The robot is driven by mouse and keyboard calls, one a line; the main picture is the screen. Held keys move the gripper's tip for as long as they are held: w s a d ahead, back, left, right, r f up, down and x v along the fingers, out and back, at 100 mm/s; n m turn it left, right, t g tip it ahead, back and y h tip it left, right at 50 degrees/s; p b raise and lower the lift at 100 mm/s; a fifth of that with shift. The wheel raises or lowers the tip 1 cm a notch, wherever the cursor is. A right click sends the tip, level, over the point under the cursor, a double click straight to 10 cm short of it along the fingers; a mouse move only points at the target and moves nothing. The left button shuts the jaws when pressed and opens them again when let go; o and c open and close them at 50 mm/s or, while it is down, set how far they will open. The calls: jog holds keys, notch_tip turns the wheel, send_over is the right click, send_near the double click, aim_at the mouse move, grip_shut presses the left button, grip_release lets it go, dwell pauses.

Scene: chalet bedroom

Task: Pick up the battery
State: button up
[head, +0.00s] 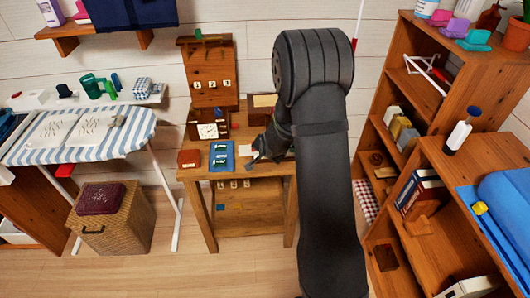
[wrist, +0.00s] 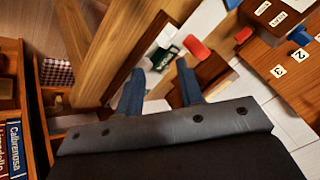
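No battery can be told for sure. In the head view, a blue tray (head: 232,171) on the small wooden table holds small dark green items (head: 220,158), too small to identify. My gripper (head: 255,158) is over the table's right part, to the right of the tray, partly hidden by my arm. In the wrist view my gripper (wrist: 160,75) is open, with nothing visible held between the fingers. A small green piece with white marking (wrist: 166,57) shows beyond the fingertips, near a red piece (wrist: 195,48); I cannot tell whether it is a battery.
The small table (head: 262,172) also carries a clock (head: 208,131), a reddish-brown box (head: 189,158) and a numbered wooden board (head: 211,95) behind. A bookcase (head: 453,170) stands to the right. An ironing board (head: 52,150) and a wicker basket (head: 113,224) are at left.

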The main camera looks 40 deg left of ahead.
jog(key=w+a+r+m+g+h, duration=0.2)
jog(key=w+r+m+h, duration=0.1)
jog(key=r+m, duration=0.3)
jog(key=w+a+r+m+g+h, duration=0.2)
jog(key=a+r+m+g+h, duration=0.1)
jog(key=r+m, duration=0.3)
jog(key=shift+n, duration=0.6)
jog(key=f, duration=1)
jog(key=shift+w+d+f, duration=0.1)
jog(key=shift+d+f, duration=0.2)
jog(key=shift+s+f, duration=0.2)
jog(key=shift+f, duration=2.45)
jog(key=c, duration=0.7)
